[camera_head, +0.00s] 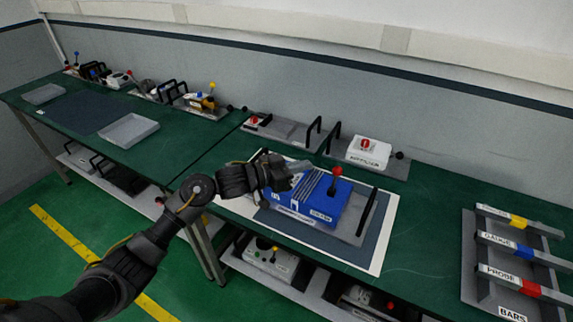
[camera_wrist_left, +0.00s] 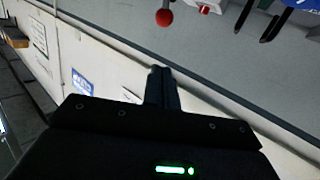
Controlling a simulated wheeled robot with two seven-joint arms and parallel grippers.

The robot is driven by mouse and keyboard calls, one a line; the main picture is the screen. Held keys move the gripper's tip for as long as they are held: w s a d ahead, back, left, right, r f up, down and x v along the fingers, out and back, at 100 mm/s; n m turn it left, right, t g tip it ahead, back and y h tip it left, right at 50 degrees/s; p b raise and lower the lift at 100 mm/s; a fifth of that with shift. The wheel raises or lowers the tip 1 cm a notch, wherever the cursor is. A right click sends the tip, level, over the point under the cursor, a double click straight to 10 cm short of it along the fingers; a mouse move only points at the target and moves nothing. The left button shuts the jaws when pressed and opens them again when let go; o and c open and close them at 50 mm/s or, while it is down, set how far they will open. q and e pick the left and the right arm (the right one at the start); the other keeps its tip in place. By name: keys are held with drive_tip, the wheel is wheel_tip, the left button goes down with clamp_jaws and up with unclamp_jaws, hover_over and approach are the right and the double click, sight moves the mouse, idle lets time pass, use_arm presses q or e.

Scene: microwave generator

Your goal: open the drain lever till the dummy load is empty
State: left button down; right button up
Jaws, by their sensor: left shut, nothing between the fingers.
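A blue box-shaped unit (camera_head: 318,208) with a ribbed top sits on a grey base plate on the mat; it appears to be the dummy load. A lever with a red ball knob (camera_head: 337,171) stands up from its top right. Its labels are too small to read surely, and no fluid level can be made out. My left gripper (camera_head: 299,167) is shut and empty, over the back left of the unit, left of the red knob and apart from it. Its closed fingers (camera_wrist_left: 161,84) also show in the left wrist view. My right gripper is not in view.
A black bar handle (camera_head: 368,211) stands at the plate's right. Behind is a white box with a red part (camera_head: 367,152). A rack of labelled bars (camera_head: 513,258) lies far right. The green bench (camera_head: 430,235) is clear between. Other units stand on the lower shelf.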

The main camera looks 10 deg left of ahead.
use_arm(q)
drive_tip(key=shift+s+a+r+b, duration=0.15)
drive_tip(key=shift+s+a+r, duration=0.25)
drive_tip(key=shift+a, duration=0.2)
drive_tip(key=shift+s+a+r+b, duration=0.15)
drive_tip(key=shift+s+a+r, duration=0.2)
drive_tip(key=shift+a, duration=0.3)
drive_tip(key=shift+s+a+r+b, duration=0.15)
drive_tip(key=shift+s+a+r, duration=0.1)
drive_tip(key=shift+a+r, duration=0.3)
drive_tip(key=shift+f, duration=0.15)
